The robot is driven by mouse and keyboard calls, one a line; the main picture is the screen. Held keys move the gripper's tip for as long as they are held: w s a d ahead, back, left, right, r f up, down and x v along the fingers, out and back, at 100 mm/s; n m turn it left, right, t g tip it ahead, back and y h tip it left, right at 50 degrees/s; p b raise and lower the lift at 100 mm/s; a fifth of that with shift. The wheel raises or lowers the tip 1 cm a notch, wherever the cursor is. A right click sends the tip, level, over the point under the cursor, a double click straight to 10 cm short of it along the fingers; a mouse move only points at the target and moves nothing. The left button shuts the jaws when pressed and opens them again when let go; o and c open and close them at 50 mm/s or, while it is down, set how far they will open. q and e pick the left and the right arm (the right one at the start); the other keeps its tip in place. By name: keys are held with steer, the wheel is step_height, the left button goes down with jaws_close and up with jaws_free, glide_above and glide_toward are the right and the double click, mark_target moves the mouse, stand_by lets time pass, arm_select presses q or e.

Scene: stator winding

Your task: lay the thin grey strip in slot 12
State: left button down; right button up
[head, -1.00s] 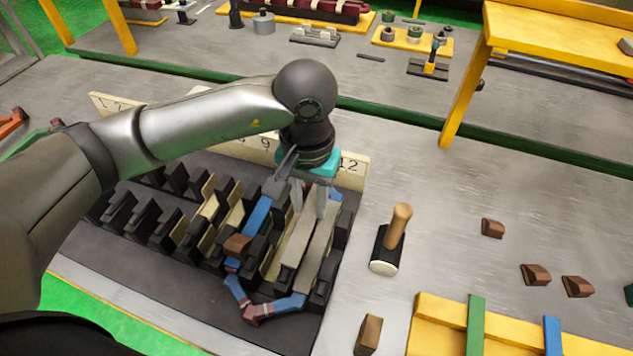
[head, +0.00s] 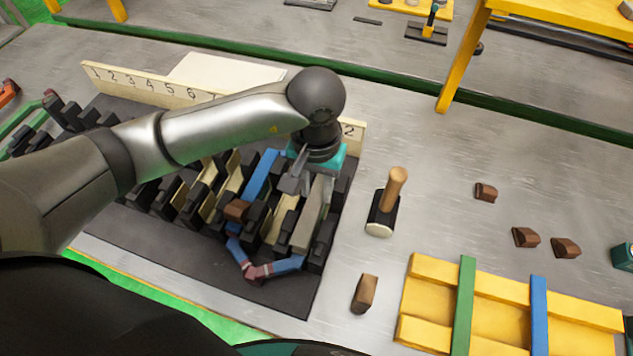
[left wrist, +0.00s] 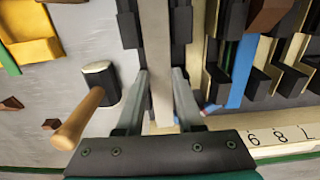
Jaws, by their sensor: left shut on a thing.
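My left gripper (head: 316,192) is shut on a thin grey strip (head: 307,222) near the right end of the black slotted stator block (head: 218,272). The strip lies lengthwise along the last slot at the right, below the number board's partly covered 12 (head: 349,131). In the left wrist view the strip (left wrist: 157,62) runs between the gripper's fingers (left wrist: 162,78), with black slot teeth (left wrist: 181,24) on both sides. I cannot tell how deep it sits. A pale strip (head: 285,217) shows in the slot to its left. My right gripper is not in view.
A blue coil (head: 261,173) with a taped bend (head: 255,271) lies just left. A wooden-handled mallet (head: 385,208) stands right of the block. Brown wedges (head: 364,293) and a yellow rack (head: 424,301) are farther right.

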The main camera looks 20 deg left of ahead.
mark_target(316, 197)
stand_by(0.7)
arm_select(q)
steer(key=shift+f, duration=0.3)
steer(key=shift+f+b, duration=0.65)
steer(key=shift+b, duration=0.35)
steer(key=shift+f, duration=0.2)
steer(key=shift+f+b, duration=0.45)
steer(key=shift+b, duration=0.5)
stand_by(0.3)
steer(key=shift+c, duration=2.3)
jaws_free()
steer(key=shift+r, duration=0.25)
